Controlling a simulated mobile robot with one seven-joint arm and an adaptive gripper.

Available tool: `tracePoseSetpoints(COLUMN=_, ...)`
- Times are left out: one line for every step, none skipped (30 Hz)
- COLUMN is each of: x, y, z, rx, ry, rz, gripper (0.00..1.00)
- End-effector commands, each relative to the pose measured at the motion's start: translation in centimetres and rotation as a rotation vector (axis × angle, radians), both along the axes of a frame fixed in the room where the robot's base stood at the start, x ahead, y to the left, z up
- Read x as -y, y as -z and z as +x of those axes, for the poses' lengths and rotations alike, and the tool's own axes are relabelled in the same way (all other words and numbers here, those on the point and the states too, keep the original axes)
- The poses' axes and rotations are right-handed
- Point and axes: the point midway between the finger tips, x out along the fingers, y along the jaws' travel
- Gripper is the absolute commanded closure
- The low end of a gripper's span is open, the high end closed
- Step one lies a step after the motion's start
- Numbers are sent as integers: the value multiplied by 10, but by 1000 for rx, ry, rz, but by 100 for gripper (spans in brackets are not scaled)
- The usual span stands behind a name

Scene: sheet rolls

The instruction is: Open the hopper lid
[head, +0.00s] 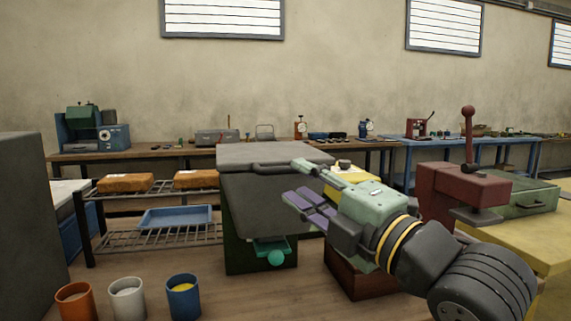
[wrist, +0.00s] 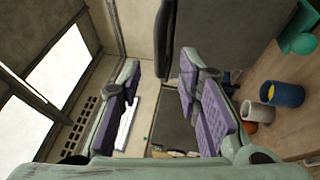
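My gripper (head: 297,182) is at the right end of that edge, fingers open, purple pads showing. In the wrist view, my gripper (wrist: 160,65) has its two fingers apart with nothing held. A dark bar (wrist: 163,40), seemingly the handle, shows between the fingertips; I cannot tell if they touch it.
A teal knob (head: 275,257) sticks out low on the hopper's front. Three cups, orange (head: 75,301), white (head: 127,299) and blue (head: 183,297), stand at the front left. A wire rack (head: 160,237) is left; a red press (head: 460,190) is right.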

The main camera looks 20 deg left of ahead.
Motion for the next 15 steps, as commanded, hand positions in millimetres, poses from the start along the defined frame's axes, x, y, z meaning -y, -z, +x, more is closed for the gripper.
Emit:
tracePoseSetpoints(x=-10, y=-4, z=5, rx=-2, ry=-5, rz=-1, gripper=69)
tracePoseSetpoints(x=-14, y=-5, z=8, rx=-2, ry=-4, rz=1, gripper=69)
tracePoseSetpoints(x=-20, y=-6, z=12, rx=-2, ry=-4, rz=1, gripper=69)
tracePoseSetpoints(x=-24, y=-7, z=15, rx=-3, ry=-4, rz=0, gripper=69)
tracePoseSetpoints(x=-28, y=-8, z=17, rx=-2, ry=-3, rz=0, gripper=69)
tracePoseSetpoints(x=-32, y=-9, z=20, rx=-2, ry=-3, rz=0, gripper=69)
tracePoseSetpoints(x=-36, y=-9, z=22, rx=-1, ry=-3, rz=1, gripper=69)
tracePoseSetpoints(x=-38, y=-10, z=24, rx=-1, ry=-2, rz=2, gripper=69)
tracePoseSetpoints(x=-41, y=-10, z=26, rx=-1, ry=-2, rz=2, gripper=69)
tracePoseSetpoints(x=-43, y=-10, z=28, rx=-2, ry=-3, rz=2, gripper=69)
tracePoseSetpoints(x=-44, y=-11, z=29, rx=-2, ry=-2, rz=2, gripper=69)
tracePoseSetpoints(x=-46, y=-11, z=30, rx=-1, ry=-1, rz=2, gripper=69)
tracePoseSetpoints(x=-47, y=-10, z=31, rx=-1, ry=0, rz=2, gripper=69)
tracePoseSetpoints(x=-48, y=-10, z=31, rx=-1, ry=0, rz=2, gripper=69)
tracePoseSetpoints(x=-48, y=-10, z=31, rx=-1, ry=0, rz=2, gripper=69)
